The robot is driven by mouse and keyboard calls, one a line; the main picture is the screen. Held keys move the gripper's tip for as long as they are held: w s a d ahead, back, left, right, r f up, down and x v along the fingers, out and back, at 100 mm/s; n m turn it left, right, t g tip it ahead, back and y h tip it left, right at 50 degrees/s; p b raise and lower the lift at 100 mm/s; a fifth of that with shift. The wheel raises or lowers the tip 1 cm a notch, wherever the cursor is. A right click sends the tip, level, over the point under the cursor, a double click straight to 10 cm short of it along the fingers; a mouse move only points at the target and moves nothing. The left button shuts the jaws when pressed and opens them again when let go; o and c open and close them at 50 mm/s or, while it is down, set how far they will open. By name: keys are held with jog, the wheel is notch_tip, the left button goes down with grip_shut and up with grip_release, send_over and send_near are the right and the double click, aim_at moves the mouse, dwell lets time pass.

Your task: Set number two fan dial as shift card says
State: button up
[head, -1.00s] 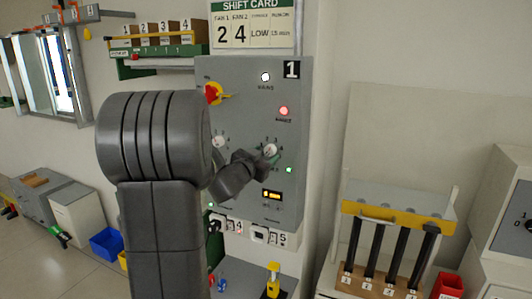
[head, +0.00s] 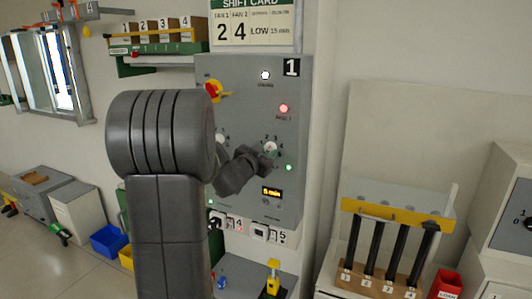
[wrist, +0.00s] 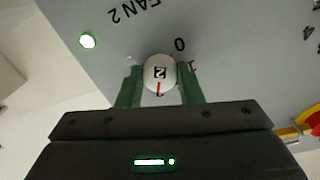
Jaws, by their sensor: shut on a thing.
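The number two fan dial (head: 270,147) is a pale round knob on the grey control panel. It also shows in the wrist view (wrist: 160,72), with a 2 on its face and a red pointer line towards my gripper's palm. My gripper (wrist: 160,82) is shut on this dial, one green finger on each side. The numeral at the pointer is mostly hidden. The shift card (head: 252,27) above the panel reads FAN 1 2, FAN 2 4, LOW and 15 min. The number one fan dial (head: 219,143) is partly behind my arm.
A rod rack (head: 398,212) stands to the right. A shelf with numbered boxes (head: 158,38) is at upper left.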

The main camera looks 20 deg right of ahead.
jog(key=m+b, duration=0.1)
jog(key=m, duration=0.3)
jog(key=shift+m, duration=0.4)
jog(key=shift+r+m+y+b, duration=0.1)
jog(key=shift+m+y+b, duration=0.3)
jog(key=shift+m, duration=1.8)
jog(key=o, duration=1)
jog(key=shift+a, duration=0.15)
jog(key=b+v, duration=0.1)
jog(key=v, duration=1.2)
jog(key=shift+s+a+b, duration=0.2)
jog(key=shift+a+b, duration=0.05)
jog(key=shift+b, duration=0.05)
